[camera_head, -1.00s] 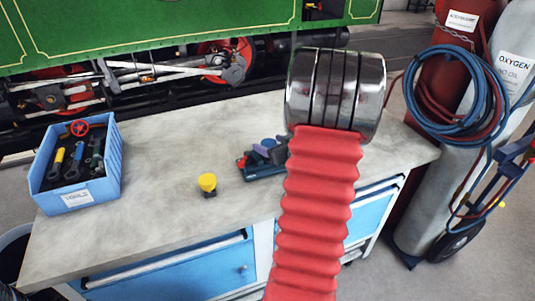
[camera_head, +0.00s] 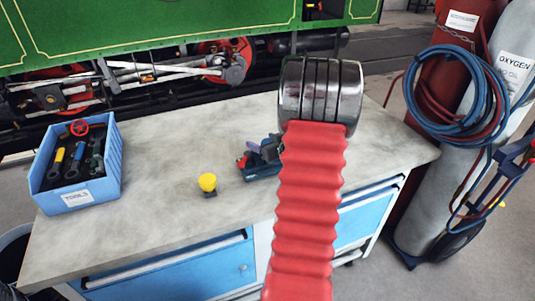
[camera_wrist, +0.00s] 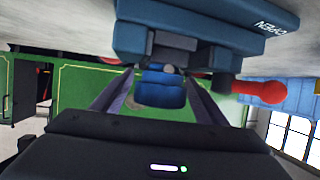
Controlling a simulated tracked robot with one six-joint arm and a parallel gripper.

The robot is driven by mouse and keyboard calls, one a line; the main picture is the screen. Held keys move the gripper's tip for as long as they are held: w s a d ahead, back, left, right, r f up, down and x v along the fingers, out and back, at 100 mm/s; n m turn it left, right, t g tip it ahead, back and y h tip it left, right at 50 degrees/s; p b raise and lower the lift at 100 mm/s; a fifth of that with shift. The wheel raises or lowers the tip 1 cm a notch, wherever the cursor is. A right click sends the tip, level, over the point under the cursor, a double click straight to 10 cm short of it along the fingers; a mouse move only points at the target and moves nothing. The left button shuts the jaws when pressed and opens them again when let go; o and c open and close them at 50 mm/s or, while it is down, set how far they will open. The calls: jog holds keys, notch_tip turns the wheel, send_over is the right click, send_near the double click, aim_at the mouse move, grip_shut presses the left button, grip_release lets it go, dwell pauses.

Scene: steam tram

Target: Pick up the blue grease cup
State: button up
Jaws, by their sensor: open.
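The blue grease cup seems to be the small blue piece (camera_wrist: 160,92) in the middle of the wrist view. My gripper (camera_wrist: 160,78) is open there, with one dark finger on each side of the blue piece. I cannot tell whether the fingers touch it. A dark blue holder (camera_wrist: 190,45) with raised lettering is close in front of the fingers, in a view that looks upside down. In the head view the holder (camera_head: 262,172) sits on the bench, partly hidden by my red-sleeved arm, and the cup cannot be made out clearly.
A red rounded part (camera_wrist: 262,91) sticks out beside the holder. On the bench (camera_head: 150,215), a yellow-topped cup (camera_head: 207,183) stands left of the holder. A blue tool bin (camera_head: 112,175) is at the left end. Gas cylinders (camera_head: 435,180) with hoses stand at right. A green locomotive (camera_head: 150,30) is behind.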

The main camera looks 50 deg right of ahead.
jog(key=shift+c, duration=0.5)
jog(key=c, duration=1.3)
